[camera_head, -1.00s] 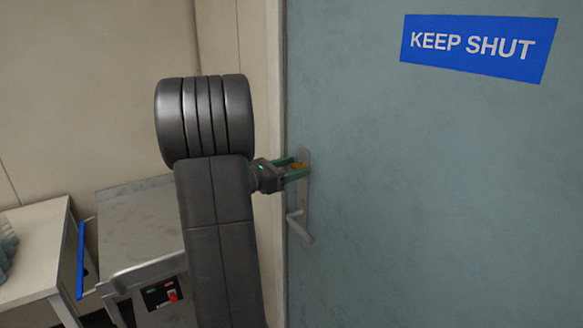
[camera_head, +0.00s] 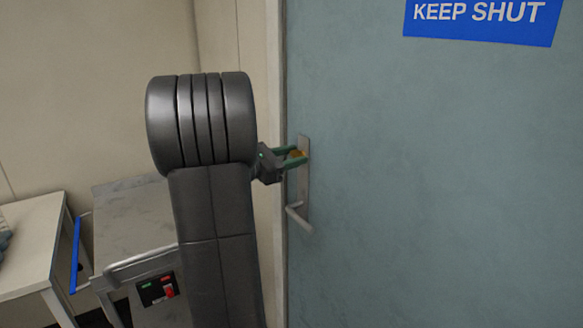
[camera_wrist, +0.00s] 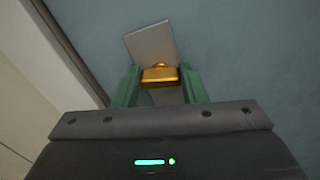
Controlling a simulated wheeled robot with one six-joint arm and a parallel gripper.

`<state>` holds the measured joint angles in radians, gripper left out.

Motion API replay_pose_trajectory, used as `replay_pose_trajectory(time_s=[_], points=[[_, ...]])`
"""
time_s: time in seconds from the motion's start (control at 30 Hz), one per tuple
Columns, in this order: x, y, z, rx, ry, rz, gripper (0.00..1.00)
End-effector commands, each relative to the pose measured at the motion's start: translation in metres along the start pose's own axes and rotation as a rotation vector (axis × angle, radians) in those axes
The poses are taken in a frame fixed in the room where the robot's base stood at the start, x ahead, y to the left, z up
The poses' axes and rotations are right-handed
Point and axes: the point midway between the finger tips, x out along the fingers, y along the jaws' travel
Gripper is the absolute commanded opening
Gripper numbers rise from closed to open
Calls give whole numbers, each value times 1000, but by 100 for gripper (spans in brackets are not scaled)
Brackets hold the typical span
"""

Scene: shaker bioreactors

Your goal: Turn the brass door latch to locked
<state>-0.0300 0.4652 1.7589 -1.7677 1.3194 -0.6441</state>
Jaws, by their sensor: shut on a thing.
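The brass latch (camera_wrist: 160,76) sits on a metal plate (camera_wrist: 151,42) on the blue-grey door (camera_head: 430,180). In the wrist view it lies between the green fingers of my gripper (camera_wrist: 158,84), which is shut on it. In the head view the brass latch (camera_head: 297,154) shows as a small gold spot at the fingertips of my gripper (camera_head: 295,156), near the top of the plate. The fingers partly hide the latch there, and I cannot tell its exact turn angle.
A metal lever handle (camera_head: 298,215) sticks out below the latch on the same plate. A blue "KEEP SHUT" sign (camera_head: 482,20) is on the door. A grey metal cart (camera_head: 135,225) with a blue handle and a white table (camera_head: 30,245) stand at the left.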

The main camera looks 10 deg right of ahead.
Motion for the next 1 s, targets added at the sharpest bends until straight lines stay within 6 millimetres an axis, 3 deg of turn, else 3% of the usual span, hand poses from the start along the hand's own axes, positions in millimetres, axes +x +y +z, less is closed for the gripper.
replay_pose_trajectory(time_s=[0.03,1.0], points=[[0,-2,-7,46,-3,2,15],[0,-6,-9,962,-1,2,15]])
